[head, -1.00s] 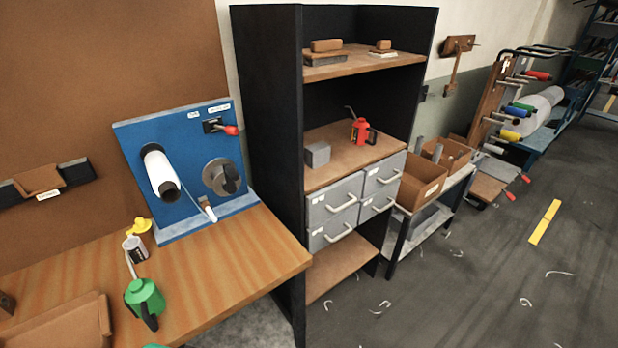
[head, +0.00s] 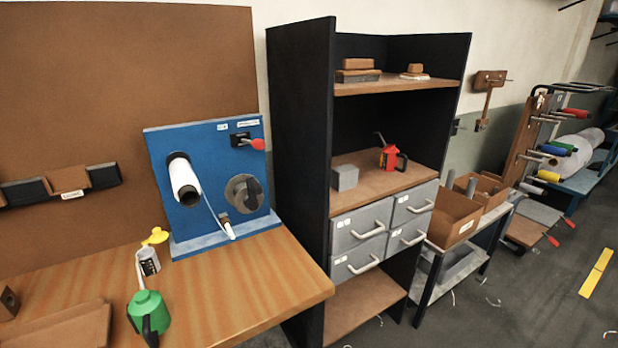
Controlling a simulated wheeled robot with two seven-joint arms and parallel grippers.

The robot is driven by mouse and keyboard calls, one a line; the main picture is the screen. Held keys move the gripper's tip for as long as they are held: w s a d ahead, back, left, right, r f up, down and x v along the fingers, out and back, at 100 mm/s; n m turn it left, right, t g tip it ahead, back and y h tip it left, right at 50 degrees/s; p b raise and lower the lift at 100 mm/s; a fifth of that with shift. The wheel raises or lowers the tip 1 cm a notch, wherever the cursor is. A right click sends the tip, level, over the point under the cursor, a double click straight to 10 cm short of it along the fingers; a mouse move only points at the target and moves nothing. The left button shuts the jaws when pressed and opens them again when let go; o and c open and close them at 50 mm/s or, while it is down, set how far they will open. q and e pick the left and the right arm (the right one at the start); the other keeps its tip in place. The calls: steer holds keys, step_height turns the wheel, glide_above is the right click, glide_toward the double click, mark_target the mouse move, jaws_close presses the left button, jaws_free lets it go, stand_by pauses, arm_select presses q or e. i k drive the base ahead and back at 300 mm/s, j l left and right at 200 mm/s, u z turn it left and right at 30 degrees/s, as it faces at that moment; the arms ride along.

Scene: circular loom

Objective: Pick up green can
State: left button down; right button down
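The green can (head: 149,308) stands upright on the wooden workbench (head: 245,300), near the lower left of the head view. It has a dark handle on its front side and a thin spout rising behind it. A small white container (head: 148,262) and a yellow item (head: 156,236) sit just behind it. Neither of my grippers shows in the head view, and nothing touches the green can.
A blue panel (head: 222,152) with a white roll stands behind the can. A brown tray (head: 60,332) lies left of it. A black shelf unit (head: 300,130) with grey drawers (head: 362,222) and a red can (head: 389,158) stands right. The bench's right part is clear.

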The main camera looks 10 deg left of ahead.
mark_target(148, 312)
steer(key=j+u, duration=0.1)
steer(key=u, duration=0.3)
steer(key=i+u, duration=0.1)
steer(key=u, duration=0.35)
steer(key=i+j+u, duration=0.1)
steer(key=u, duration=0.3)
